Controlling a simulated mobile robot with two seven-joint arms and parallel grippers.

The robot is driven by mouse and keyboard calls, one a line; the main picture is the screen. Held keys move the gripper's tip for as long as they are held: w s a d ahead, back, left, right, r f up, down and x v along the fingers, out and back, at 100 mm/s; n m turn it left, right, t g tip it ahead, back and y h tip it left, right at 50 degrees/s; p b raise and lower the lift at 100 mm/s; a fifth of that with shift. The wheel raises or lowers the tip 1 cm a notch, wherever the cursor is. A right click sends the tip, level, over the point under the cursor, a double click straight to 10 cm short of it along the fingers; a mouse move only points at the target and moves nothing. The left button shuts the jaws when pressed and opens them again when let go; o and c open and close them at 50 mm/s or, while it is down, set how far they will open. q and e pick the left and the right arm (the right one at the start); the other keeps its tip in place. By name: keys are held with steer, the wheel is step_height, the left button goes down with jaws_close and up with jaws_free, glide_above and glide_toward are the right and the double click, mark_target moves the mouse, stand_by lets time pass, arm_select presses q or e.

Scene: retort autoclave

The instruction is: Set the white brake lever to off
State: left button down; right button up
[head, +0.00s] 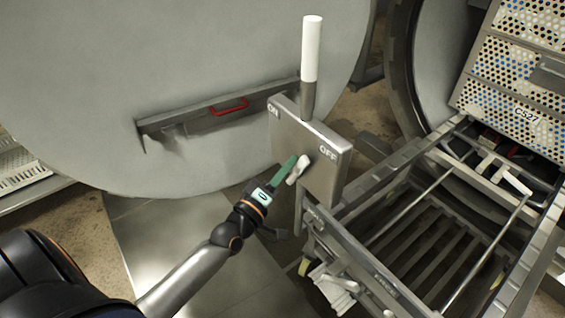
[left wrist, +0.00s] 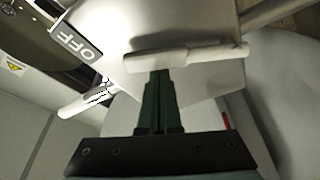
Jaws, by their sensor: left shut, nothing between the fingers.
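A grey box (head: 325,175) has ON marked at its upper left and OFF at its upper right. A short white lever (head: 298,169) sits on its front face, tilted down to the left. A taller lever with a white grip (head: 311,50) stands upright at the box's top edge. My left gripper (head: 293,163), with green fingers, is shut and empty beside the short white lever. In the left wrist view, the shut fingertips (left wrist: 160,74) are right at the white bar (left wrist: 185,58); I cannot tell whether they touch. The OFF label (left wrist: 82,42) is at upper left.
The large round grey door (head: 190,70) with a red handle (head: 229,106) stands behind. A metal cart frame (head: 430,210) with rails and slats is at the right, below a perforated crate (head: 512,90). Floor (head: 200,240) shows at lower left.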

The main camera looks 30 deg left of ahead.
arm_select(q)
steer(key=shift+s+d+f+m+h, duration=0.2)
steer(key=shift+d+m, duration=0.15)
steer(key=shift+m, duration=0.15)
steer(key=shift+s+d+f+m+h, duration=0.15)
steer(key=shift+d+m, duration=0.15)
steer(key=shift+m, duration=0.2)
steer(key=shift+d+f+m+b, duration=0.1)
steer(key=shift+d+m+b, duration=0.1)
steer(key=shift+m+b, duration=0.2)
steer(key=shift+d+m+t, duration=0.1)
steer(key=shift+m+t, duration=0.2)
arm_select(e)
steer(key=shift+w+r+t, duration=0.4)
steer(key=shift+w+r, duration=0.05)
steer(key=shift+w, duration=0.2)
